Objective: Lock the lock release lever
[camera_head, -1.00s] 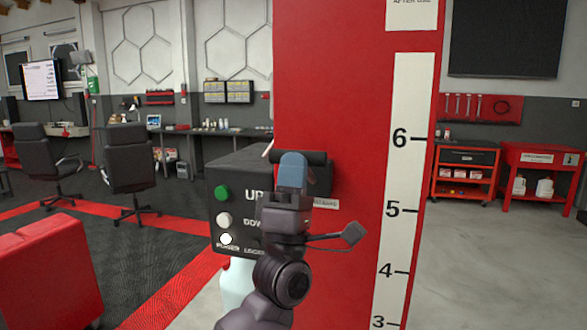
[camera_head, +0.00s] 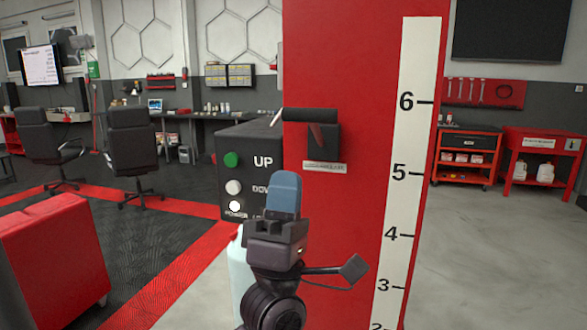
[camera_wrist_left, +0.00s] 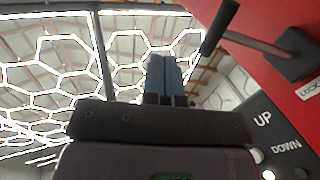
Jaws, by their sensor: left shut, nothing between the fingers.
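The lock release lever has a black handle (camera_head: 309,115) and a dark bracket (camera_head: 324,143) on the front of the red post, with a label plate below. In the head view it stands above my left gripper. My left gripper (camera_head: 284,178) is shut and empty, its blue-grey fingers pointing up, in front of the control box's right edge. In the left wrist view, the shut fingers (camera_wrist_left: 165,75) stand to the left of the lever handle (camera_wrist_left: 220,27), with a visible gap between. The lever's rod runs from the handle to its bracket (camera_wrist_left: 294,54). My right gripper is not in view.
The black control box (camera_head: 245,170) with UP and DOWN buttons juts out left of the red post (camera_head: 360,160). A white number scale (camera_head: 408,150) runs down the post. A red block (camera_head: 52,255) stands at lower left. Open floor lies to the right.

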